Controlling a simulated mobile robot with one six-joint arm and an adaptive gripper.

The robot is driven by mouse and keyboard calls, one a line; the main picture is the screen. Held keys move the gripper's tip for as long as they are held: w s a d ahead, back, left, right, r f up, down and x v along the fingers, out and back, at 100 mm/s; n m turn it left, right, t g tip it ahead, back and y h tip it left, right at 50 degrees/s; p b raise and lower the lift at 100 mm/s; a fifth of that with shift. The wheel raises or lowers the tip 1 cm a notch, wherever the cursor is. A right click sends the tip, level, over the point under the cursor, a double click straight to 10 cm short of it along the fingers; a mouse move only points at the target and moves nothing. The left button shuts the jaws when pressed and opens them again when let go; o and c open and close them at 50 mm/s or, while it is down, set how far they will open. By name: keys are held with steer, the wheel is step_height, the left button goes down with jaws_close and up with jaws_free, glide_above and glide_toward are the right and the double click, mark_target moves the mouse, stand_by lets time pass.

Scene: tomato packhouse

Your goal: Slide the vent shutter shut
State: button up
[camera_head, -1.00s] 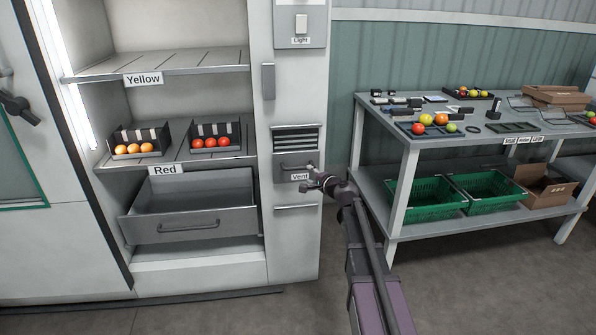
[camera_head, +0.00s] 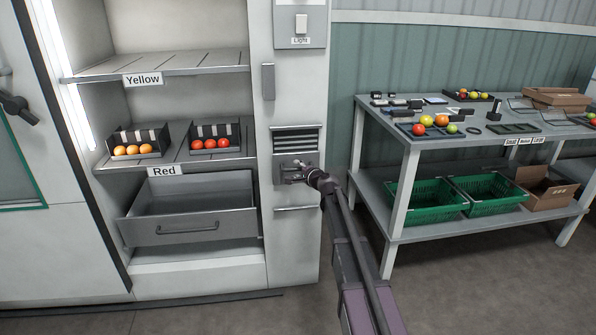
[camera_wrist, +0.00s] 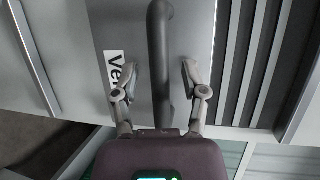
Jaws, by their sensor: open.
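The vent shutter (camera_head: 281,170) is a grey plate with a dark bar handle on the cabinet's right column. It sits below the vent's dark slats (camera_head: 296,141), which are exposed. In the wrist view the shutter (camera_wrist: 190,25) shows with its handle (camera_wrist: 160,60) and part of the "Vent" label (camera_wrist: 114,70); the slats (camera_wrist: 265,60) lie to the right. My gripper (camera_head: 292,168) is in front of the shutter. In the wrist view its open fingers (camera_wrist: 160,80) are on either side of the handle. I cannot tell whether they touch it.
A light switch (camera_head: 301,24) is above on the same column. An open drawer (camera_head: 188,226) juts out at left, below shelves with tomato trays. A table (camera_head: 398,186) with tomatoes and green crates stands at right. Floor between is clear.

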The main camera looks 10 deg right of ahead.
jaws_close()
step_height(320, 180, up, 9)
steer(key=p, duration=0.9)
steer(key=shift+r, duration=0.15)
steer(key=shift+w, duration=0.2)
jaws_free()
steer(key=shift+s+r, duration=0.1)
steer(key=shift+s+f, duration=0.1)
steer(key=shift+f, duration=0.1)
